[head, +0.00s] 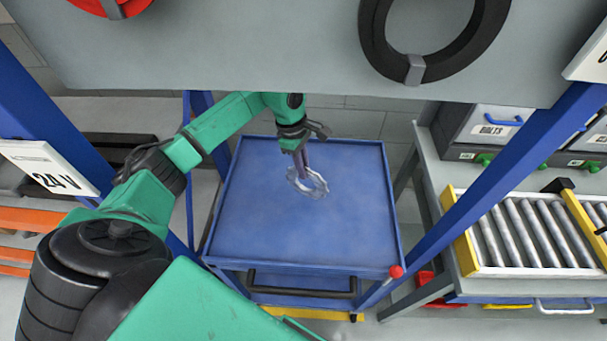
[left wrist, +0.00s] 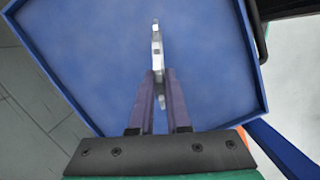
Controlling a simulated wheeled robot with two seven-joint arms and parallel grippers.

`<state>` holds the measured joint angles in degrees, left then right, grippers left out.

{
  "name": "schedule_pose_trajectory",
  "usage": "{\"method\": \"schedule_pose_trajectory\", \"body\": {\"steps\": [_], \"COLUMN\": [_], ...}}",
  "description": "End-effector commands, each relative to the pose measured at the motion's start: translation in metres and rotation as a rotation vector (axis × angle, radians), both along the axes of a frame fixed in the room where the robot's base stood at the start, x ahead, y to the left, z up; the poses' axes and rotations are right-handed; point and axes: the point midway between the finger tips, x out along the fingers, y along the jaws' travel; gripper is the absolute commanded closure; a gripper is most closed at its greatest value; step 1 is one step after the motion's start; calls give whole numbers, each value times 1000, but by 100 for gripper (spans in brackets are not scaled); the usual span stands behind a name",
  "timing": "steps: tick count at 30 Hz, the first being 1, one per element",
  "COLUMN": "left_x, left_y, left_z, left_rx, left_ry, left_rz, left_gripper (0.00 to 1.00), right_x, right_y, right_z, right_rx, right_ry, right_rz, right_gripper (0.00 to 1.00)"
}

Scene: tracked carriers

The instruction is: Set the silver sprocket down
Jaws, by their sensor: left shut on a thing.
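The silver sprocket (head: 308,183) is a toothed ring hanging at the tips of my left gripper (head: 302,170). The gripper's two purple-grey fingers point down and are shut on it. In the left wrist view the sprocket (left wrist: 157,45) shows nearly edge-on between the fingertips of the left gripper (left wrist: 159,80). Below it is the blue top of a cart (head: 260,220), which also fills much of the left wrist view (left wrist: 90,60). I cannot tell whether the sprocket touches the cart top. My right gripper is not in view.
The cart top has a low raised rim and is otherwise bare. A grey panel with a black ring (head: 372,50) and a red part (head: 115,8) hangs above. Blue posts stand left and right. A roller conveyor (head: 530,235) and grey bins (head: 490,125) are at the right.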

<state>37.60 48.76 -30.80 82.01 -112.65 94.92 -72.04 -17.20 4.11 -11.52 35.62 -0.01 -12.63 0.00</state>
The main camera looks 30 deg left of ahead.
Motion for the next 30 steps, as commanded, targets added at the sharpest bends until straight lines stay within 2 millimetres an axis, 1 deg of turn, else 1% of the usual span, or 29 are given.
{"method": "schedule_pose_trajectory", "body": {"steps": [2,3,7,9,14,17,18,20,28,30], "left_x": [-1,-2,-1,0,0,0,0,0,0,0], "left_y": [-1,-1,0,0,0,0,0,0,0,0], "left_z": [-10,-19,-42,-46,-47,-50,-50,-49,-49,-46], "left_rx": [-1,-1,-1,0,1,1,2,2,1,1], "left_ry": [3,5,2,-1,-1,-1,0,0,0,0], "left_rz": [0,0,0,-1,-2,-2,-2,-2,-1,-1], "left_gripper": [100,100,100,100,100,100,78,55,55,55], "right_x": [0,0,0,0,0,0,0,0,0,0], "right_y": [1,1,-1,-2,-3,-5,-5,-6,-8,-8], "right_z": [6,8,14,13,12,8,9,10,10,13], "right_rx": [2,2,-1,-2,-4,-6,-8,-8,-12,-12], "right_ry": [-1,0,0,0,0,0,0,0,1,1], "right_rz": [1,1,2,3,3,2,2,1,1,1], "right_gripper": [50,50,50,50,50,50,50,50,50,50]}}
